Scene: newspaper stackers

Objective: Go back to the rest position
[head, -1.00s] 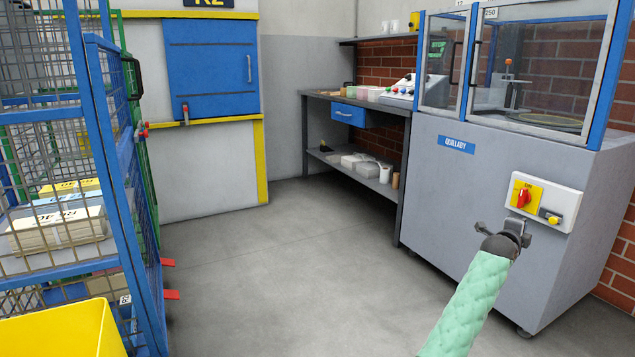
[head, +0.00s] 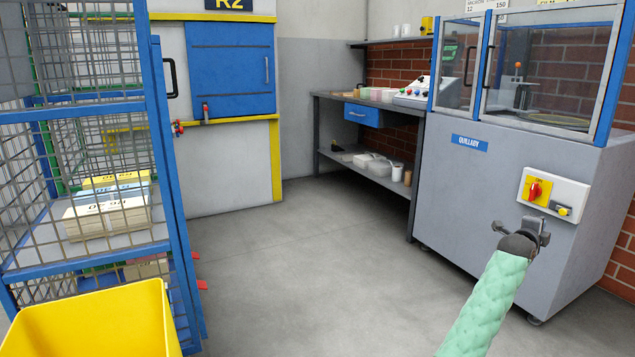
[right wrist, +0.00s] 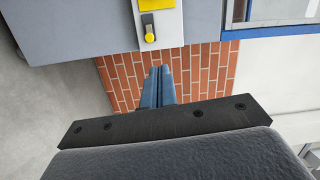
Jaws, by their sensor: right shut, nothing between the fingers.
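My right gripper (head: 521,230) is in the lower right of the head view, on an arm in a pale green sleeve. It appears in front of the grey machine's face, below the switch panel (head: 553,196) with its red knob and yellow button. In the right wrist view the two fingers (right wrist: 157,82) lie close together with nothing between them, pointing toward a brick wall (right wrist: 205,72). My left gripper is not in view.
A blue wire cage cart (head: 160,190) with newspaper stacks (head: 105,215) stands left. A yellow bin (head: 95,320) is at the lower left. The grey machine (head: 480,210) stands right, a workbench (head: 330,97) at the back. The floor (head: 310,270) between is clear.

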